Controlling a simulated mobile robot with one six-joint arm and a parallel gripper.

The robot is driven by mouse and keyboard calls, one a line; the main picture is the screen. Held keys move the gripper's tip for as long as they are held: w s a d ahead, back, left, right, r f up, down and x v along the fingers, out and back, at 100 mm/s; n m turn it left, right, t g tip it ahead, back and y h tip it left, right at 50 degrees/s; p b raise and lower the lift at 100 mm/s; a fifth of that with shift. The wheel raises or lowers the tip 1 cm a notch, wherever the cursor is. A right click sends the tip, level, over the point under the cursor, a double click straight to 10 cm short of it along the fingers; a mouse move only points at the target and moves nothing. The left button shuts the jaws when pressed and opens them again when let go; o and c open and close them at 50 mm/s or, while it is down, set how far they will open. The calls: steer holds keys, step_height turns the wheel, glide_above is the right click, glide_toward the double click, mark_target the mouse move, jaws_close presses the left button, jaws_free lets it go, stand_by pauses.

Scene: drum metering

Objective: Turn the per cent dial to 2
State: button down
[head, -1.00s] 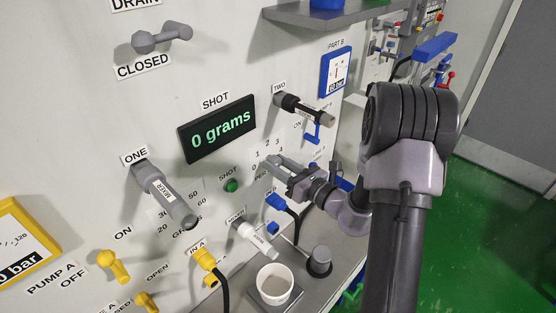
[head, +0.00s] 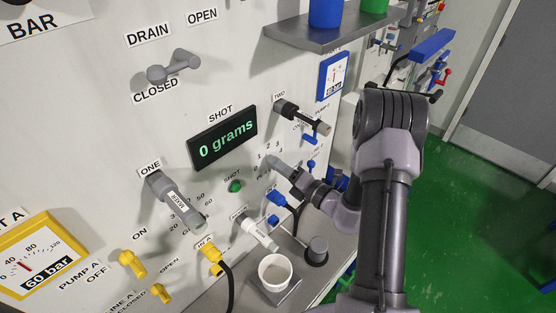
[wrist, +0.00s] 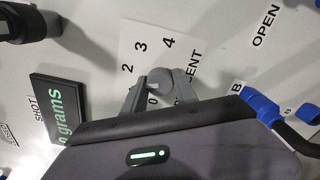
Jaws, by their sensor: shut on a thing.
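The per cent dial (wrist: 160,79) is a small grey round knob on the white panel, in the wrist view. Its printed scale shows 2, 3 and 4 around it, a 0 near one finger, and the end of the word CENT. My gripper (wrist: 159,92) has one finger on each side of the dial and is shut on it. In the head view my gripper (head: 283,167) reaches the panel below the numbers 1, 2, 3 and mostly hides the dial. I cannot tell which number the dial points at.
The shot display (head: 223,138) reads 0 grams, with a green button (head: 235,186) below it. Handle TWO (head: 300,116) juts out above my gripper. A blue plug with a black hose (wrist: 262,107) is close by on the right. A white cup (head: 275,272) stands below.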

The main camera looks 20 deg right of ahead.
steer(key=shift+m+p, duration=0.9)
steer(key=shift+m, duration=0.5)
steer(key=c, duration=1)
jaws_free()
steer(key=shift+o, duration=0.2)
steer(key=b+v, duration=0.1)
steer(key=v, duration=1.6)
steer(key=shift+s, duration=0.2)
steer(key=shift+b, duration=0.35)
